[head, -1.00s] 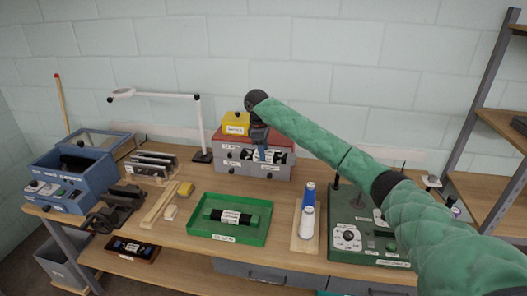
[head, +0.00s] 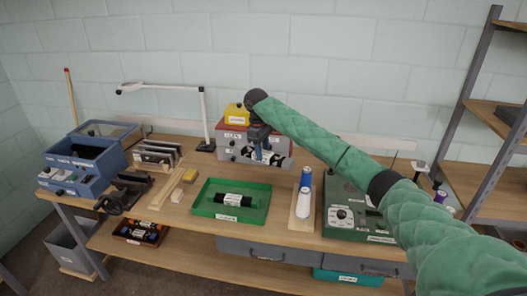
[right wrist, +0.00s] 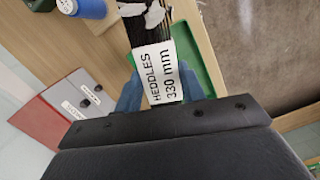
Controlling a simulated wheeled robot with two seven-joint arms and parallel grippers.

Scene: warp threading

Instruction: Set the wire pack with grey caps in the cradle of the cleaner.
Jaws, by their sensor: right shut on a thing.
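My right gripper (head: 262,143) is shut on a wire pack (head: 266,157), held in the air in front of the grey drawer box. Its right end looks light grey against the box; the left end is hard to make out. In the right wrist view the pack shows dark wires and a white label (right wrist: 161,75) reading "HEDDLES 330 mm". The blue cleaner (head: 75,168) stands at the table's left end with its lid (head: 108,130) raised. A dark recess (head: 88,151) shows inside; the cradle's details are too small to tell. My left gripper is not in view.
A green tray (head: 264,201) holds another pack with dark ends. A black device (head: 126,190), a rack of dark plates (head: 157,155) and a lamp (head: 204,120) stand between cleaner and drawer box (head: 226,150). Spools (head: 303,203) and a green machine (head: 345,220) are at the right.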

